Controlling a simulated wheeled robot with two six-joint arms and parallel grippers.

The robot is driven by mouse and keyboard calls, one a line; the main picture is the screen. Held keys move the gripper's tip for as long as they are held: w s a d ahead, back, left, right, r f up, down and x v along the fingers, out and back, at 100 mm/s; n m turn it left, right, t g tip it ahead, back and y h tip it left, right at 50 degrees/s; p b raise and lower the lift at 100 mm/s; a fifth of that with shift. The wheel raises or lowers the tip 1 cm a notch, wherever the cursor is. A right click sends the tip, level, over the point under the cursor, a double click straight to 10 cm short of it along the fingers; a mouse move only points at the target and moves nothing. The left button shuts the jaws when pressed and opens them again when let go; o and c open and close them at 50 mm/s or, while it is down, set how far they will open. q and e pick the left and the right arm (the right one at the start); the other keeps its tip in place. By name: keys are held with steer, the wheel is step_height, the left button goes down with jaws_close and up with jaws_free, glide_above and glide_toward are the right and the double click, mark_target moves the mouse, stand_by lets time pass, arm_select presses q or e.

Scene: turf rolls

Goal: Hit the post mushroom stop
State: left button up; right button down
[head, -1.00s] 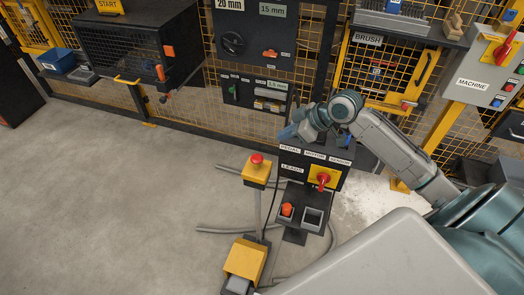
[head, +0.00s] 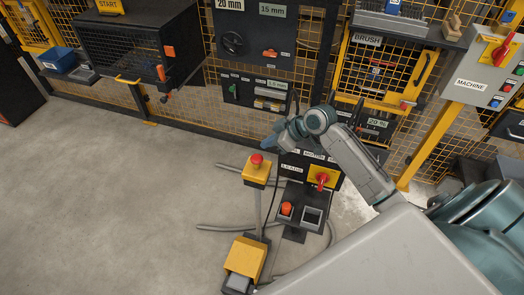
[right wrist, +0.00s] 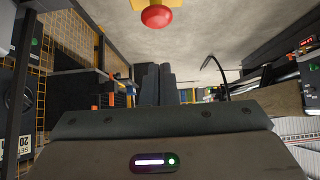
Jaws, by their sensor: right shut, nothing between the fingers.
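The post mushroom stop is a red mushroom button (head: 256,160) on a yellow box (head: 256,173) on top of a thin post. In the right wrist view the red button (right wrist: 157,16) shows at the top centre, beyond the fingertips. My right gripper (head: 268,146) is just right of and slightly above the button in the head view, apart from it as far as I can tell. Its fingers show together in the right wrist view (right wrist: 158,72), shut and empty. My left gripper is not in view.
A black control box (head: 308,178) with a red rotary switch on yellow stands right of the post. A yellow pedal box (head: 245,257) lies on the floor at its foot, with grey cables (head: 228,228) around. Mesh fencing lies behind. Floor to the left is clear.

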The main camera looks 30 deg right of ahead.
mark_target(260, 159)
steer(key=x, duration=0.2)
steer(key=shift+w+a+f+p, duration=0.2)
steer(key=shift+w+a+p, duration=0.1)
steer(key=shift+p, duration=0.1)
step_height(260, 159, down, 3)
steer(key=shift+f+p, duration=0.2)
steer(key=shift+p, duration=0.45)
steer(key=shift+f, duration=0.55)
step_height(260, 159, down, 2)
steer(key=shift+f+b, duration=0.1)
steer(key=shift+b, duration=0.8)
steer(key=shift+s, duration=0.1)
